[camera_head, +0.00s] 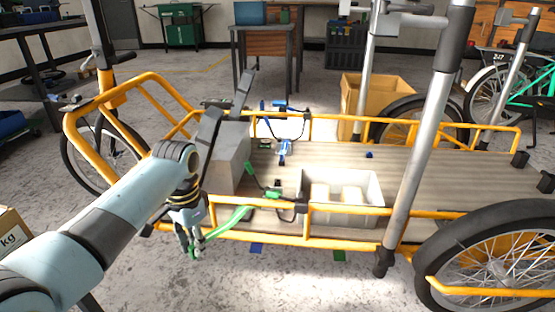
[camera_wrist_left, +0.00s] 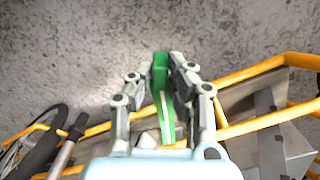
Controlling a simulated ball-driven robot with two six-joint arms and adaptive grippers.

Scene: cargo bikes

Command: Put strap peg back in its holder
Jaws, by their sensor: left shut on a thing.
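My left gripper (camera_head: 191,248) hangs outside the near yellow rail of the cargo bike, above the floor. It is shut on a green piece, which I take for the strap peg; this shows between the fingertips in the left wrist view (camera_wrist_left: 160,72). A green strap (camera_head: 231,222) runs from the gripper to the right, up to the rail. A green buckle-like part (camera_head: 272,193) lies on the bed's near side. A blue one (camera_head: 284,148) is farther back. A blue tab (camera_head: 257,249) and a green tab (camera_head: 339,256) show below the near rail. I cannot tell which part is the holder.
The wooden cargo bed (camera_head: 420,168) carries a white open bin (camera_head: 372,190) and a grey box (camera_head: 229,158). Yellow rails surround the bed. A silver post (camera_head: 425,140) and a large wheel (camera_head: 490,260) stand at the right. The near floor (camera_head: 230,290) is clear.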

